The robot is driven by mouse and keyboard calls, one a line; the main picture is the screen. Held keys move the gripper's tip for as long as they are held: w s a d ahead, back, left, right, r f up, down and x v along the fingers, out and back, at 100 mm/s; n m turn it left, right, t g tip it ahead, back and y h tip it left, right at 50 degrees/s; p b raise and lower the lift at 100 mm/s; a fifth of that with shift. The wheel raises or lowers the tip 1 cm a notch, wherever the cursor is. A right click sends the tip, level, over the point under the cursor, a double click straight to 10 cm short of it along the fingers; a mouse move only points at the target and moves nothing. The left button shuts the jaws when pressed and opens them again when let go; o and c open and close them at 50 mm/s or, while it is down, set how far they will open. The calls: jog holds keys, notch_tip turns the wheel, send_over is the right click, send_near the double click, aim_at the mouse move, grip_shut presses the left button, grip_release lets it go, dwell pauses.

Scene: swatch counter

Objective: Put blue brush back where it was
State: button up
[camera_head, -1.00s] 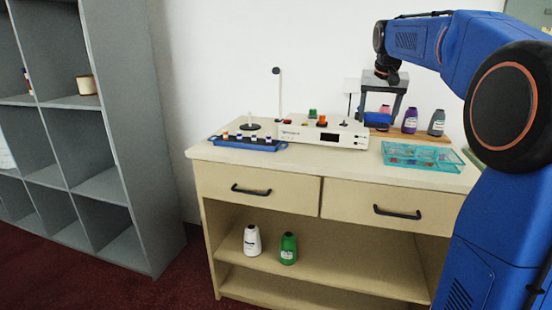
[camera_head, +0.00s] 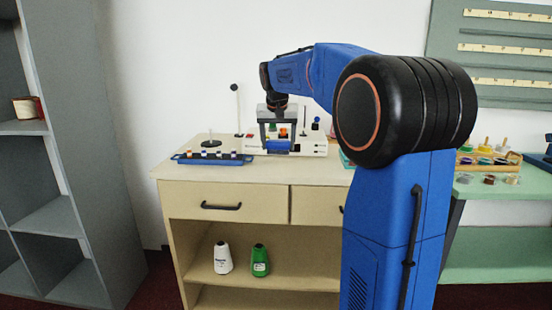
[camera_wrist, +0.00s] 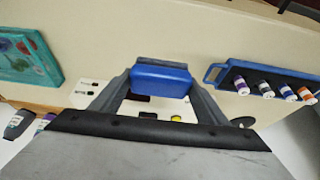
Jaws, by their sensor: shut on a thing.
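The blue brush (camera_wrist: 161,80) shows in the wrist view as a blue block with rounded edges, held crosswise between the fingertips of my gripper (camera_wrist: 160,84). My gripper is shut on it. In the head view the blue brush (camera_head: 277,146) shows between the fingers of my gripper (camera_head: 277,142), in front of the white device at the back of the counter. From these views I cannot tell the exact gap between the brush and the counter. Any bristles are hidden.
A blue rack with several small spools (camera_head: 190,160) lies on the counter (camera_head: 235,172) to the left. The white device (camera_head: 315,150) stands behind my gripper. A teal tray (camera_wrist: 50,72) shows left in the wrist view. My arm hides the counter's right part.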

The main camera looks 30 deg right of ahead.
aim_at(279, 150)
jog(key=shift+d+f, duration=0.1)
jog(key=shift+f, duration=2.3)
jog(key=shift+f, duration=0.1)
jog(key=o, duration=1.2)
jog(key=v, duration=1.2)
jog(key=shift+s, duration=0.15)
jog(key=s+a+f+n, duration=0.1)
jog(key=s+a+f, duration=0.25)
jog(key=s, duration=0.25)
jog(key=s+a+f+n+y, duration=0.1)
jog(key=s+a+f, duration=0.25)
jog(key=s, duration=0.25)
jog(key=s+a+f+n, duration=0.2)
jog(key=s+a, duration=0.2)
jog(key=s, duration=0.3)
jog(key=s+a+f+n+t+y, duration=0.1)
jog(key=s+a+f, duration=0.4)
jog(key=s+f, duration=1.1)
jog(key=shift+s+n, duration=0.45)
jog(key=shift+n, duration=0.45)
